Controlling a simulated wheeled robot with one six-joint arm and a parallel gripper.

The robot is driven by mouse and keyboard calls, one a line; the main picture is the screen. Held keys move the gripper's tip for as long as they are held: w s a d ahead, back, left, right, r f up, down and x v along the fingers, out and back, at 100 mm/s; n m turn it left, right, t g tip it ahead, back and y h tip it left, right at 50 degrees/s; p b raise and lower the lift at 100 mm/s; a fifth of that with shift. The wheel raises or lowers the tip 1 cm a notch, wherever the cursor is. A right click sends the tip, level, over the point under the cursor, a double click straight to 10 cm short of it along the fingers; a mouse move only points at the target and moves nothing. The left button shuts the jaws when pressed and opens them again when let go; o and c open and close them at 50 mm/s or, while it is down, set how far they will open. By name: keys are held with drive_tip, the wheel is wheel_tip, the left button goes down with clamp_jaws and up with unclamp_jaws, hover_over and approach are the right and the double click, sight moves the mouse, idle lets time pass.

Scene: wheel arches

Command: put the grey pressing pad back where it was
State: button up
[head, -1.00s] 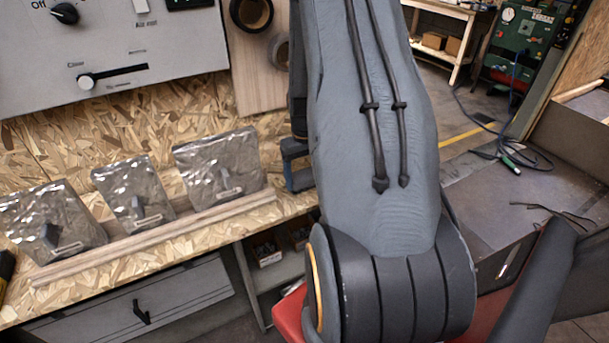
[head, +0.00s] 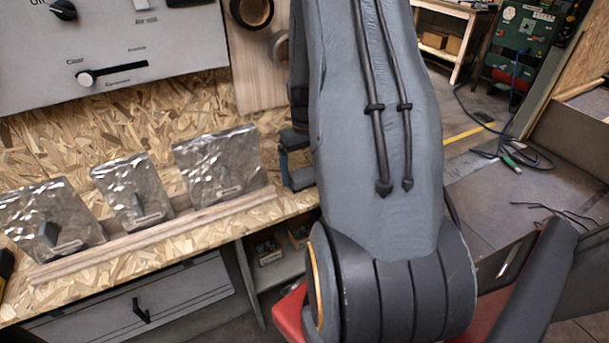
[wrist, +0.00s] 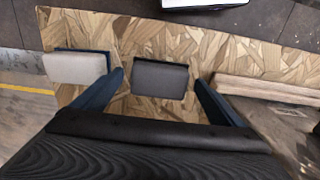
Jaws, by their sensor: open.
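In the wrist view, a dark grey pad (wrist: 160,78) lies on the chipboard bench top. My gripper (wrist: 159,80) is open, with one blue finger to the left of the dark grey pad and the other to its right. Bare chipboard shows between the pad and each finger, so neither seems to touch it. A second, pale beige pad (wrist: 76,67) with a blue part under its edge lies left of the left finger. In the head view my arm hides both pads, and only a small blue and black part shows at the arm's left side.
In the head view, several crinkled silver packets (head: 217,165) lean in a row behind a wooden strip (head: 155,237) on the bench. A grey control panel (head: 110,45) stands behind them. In the wrist view, a wooden strip (wrist: 265,88) lies right of my gripper.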

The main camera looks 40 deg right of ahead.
sight(305, 174)
wheel_tip(305, 174, up, 10)
drive_tip(key=b, duration=0.2)
drive_tip(key=s+a+n, duration=0.1)
drive_tip(key=s+a, duration=0.2)
drive_tip(key=a, duration=0.6)
drive_tip(key=s+a+r+n, duration=0.1)
drive_tip(key=s+a, duration=0.2)
drive_tip(key=a, duration=0.7)
drive_tip(key=s+a+t, duration=0.1)
drive_tip(key=s+a, duration=0.2)
drive_tip(key=a, duration=0.6)
drive_tip(key=shift+a+r+n, duration=0.2)
drive_tip(key=shift+n, duration=0.2)
